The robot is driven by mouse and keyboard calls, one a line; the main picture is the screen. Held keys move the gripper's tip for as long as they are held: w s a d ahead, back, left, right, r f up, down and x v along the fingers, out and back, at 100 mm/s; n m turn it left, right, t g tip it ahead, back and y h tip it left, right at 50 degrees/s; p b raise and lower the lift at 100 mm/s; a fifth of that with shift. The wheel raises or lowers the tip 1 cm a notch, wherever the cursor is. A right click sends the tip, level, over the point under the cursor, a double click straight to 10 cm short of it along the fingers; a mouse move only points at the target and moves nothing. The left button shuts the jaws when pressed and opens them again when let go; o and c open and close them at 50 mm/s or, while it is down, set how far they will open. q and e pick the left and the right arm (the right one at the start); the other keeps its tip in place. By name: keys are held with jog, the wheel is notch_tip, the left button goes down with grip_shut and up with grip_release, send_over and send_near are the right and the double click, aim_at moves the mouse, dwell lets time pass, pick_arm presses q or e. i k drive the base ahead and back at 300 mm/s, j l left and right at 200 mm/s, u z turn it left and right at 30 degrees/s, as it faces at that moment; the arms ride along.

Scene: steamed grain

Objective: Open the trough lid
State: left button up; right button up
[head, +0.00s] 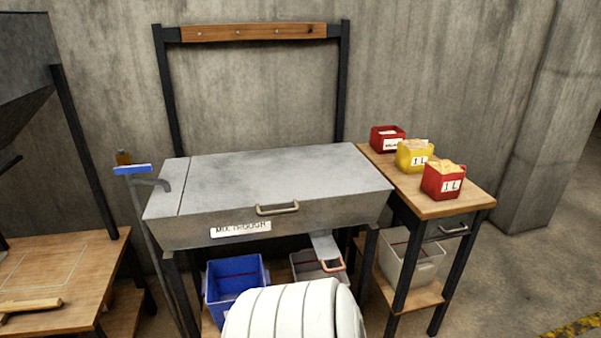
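The trough (325,218) is a grey metal box on dark legs, with a white label on its front. Its flat grey lid (275,175) lies shut across the top. A light metal handle (277,209) is at the lid's front edge, near the middle. Neither of my grippers shows in the head view.
A wooden side table (460,205) to the right bears red and yellow boxes. A blue tap handle (132,170) stands at the trough's left. A blue bin (235,275) and a ribbed white object (295,312) are below and in front. A wooden bench (70,255) stands left.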

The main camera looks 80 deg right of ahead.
aim_at(227, 182)
jog(key=z, duration=2.7)
jog(key=l+z, duration=0.25)
jog(key=i+l, duration=0.05)
